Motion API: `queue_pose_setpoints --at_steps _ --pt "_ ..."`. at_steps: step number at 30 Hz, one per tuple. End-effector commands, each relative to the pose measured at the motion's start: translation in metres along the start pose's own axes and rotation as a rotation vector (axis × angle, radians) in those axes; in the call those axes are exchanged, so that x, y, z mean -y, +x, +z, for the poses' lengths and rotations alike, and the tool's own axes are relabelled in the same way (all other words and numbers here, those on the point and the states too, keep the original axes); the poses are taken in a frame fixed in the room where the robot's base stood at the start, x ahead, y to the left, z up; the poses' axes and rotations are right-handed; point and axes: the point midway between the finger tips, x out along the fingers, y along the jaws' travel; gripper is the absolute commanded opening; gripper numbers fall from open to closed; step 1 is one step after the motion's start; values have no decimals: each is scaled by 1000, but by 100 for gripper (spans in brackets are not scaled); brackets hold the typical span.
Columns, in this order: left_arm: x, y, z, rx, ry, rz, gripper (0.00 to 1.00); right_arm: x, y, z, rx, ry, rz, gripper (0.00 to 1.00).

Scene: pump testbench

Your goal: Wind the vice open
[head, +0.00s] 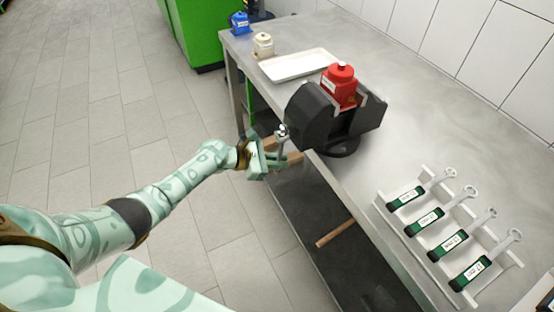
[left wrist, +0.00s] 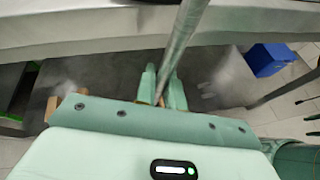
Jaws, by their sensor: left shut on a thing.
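The dark vice (head: 312,118) stands at the front edge of the metal bench, with a red pump (head: 341,88) seated between its jaws. Its metal handle bar (head: 282,136) hangs at the vice's front end, over the bench edge. My left gripper (head: 279,160) is shut on this bar, just below the screw end. In the left wrist view the grey bar (left wrist: 184,35) runs down between the two pale green fingers of my left gripper (left wrist: 163,90). The lower part of the bar is hidden by the gripper. My right gripper is not in view.
A white rack (head: 420,245) with several green-handled wrenches lies on the bench at right. A white tray (head: 298,65), a cream pump (head: 263,45) and a blue pump (head: 240,22) are at the far end. A lower shelf (head: 345,255) lies beneath; a green cabinet (head: 205,30) stands behind.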

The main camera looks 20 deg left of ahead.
Motion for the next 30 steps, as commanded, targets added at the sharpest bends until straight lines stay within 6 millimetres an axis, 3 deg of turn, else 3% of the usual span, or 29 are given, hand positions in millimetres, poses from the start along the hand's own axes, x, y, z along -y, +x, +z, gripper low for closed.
queue_pose_setpoints --at_steps 1,6,7,9,20,23,30 --pt "0 4 8 15 -1 2 0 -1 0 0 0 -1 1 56" --pt "-1 4 8 16 0 2 0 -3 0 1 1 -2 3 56" --pt "-1 4 8 16 0 2 14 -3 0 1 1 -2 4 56" --pt "-1 4 8 15 0 2 33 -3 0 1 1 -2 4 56" --pt "-1 -4 4 6 1 2 33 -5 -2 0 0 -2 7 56" --pt "-1 -19 4 4 2 2 33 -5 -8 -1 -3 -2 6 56" --pt "-1 -82 5 3 4 0 33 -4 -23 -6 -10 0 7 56"
